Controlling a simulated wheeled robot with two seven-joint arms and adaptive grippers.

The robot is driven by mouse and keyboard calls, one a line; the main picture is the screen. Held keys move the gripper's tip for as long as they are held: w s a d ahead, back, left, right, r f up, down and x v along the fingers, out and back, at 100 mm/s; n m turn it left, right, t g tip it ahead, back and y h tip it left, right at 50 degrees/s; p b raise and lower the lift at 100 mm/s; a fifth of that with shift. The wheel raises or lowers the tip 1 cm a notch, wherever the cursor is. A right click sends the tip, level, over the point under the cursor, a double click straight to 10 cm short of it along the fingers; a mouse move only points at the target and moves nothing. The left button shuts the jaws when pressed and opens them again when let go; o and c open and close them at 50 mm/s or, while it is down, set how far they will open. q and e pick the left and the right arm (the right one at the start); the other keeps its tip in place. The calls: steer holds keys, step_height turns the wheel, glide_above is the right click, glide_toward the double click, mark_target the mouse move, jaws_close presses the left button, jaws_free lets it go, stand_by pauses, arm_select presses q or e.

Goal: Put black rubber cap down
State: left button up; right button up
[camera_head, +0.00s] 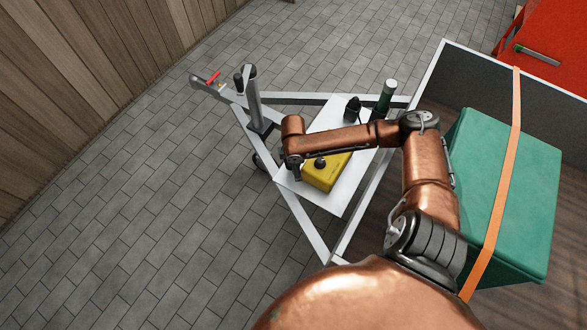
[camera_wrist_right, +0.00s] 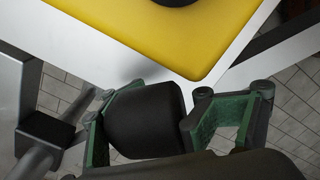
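In the right wrist view a black rubber cap (camera_wrist_right: 147,118) sits between the green-padded fingers of my right gripper (camera_wrist_right: 160,122), which appears shut on it. My left gripper is not in view.
A strapped green box (camera_head: 515,170) is at right. Open tiled floor lies left.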

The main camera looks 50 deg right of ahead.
steer(key=shift+o, duration=1.2)
steer(key=shift+r, duration=0.1)
steer(key=shift+r, duration=0.25)
step_height(320, 180, up, 5)
steer(key=shift+w+f+p, duration=0.1)
steer(key=shift+p, duration=0.9)
step_height(320, 180, up, 7)
steer(key=p, duration=0.3)
steer(key=shift+r, duration=0.2)
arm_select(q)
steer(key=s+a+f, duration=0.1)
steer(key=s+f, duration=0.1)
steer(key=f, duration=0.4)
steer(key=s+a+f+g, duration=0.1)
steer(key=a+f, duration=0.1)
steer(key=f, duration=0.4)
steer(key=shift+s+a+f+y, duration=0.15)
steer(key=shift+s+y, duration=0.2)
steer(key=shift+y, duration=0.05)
arm_select(e)
steer(key=shift+r, duration=0.15)
steer(key=o, duration=1.2)
steer(key=shift+c, duration=0.2)
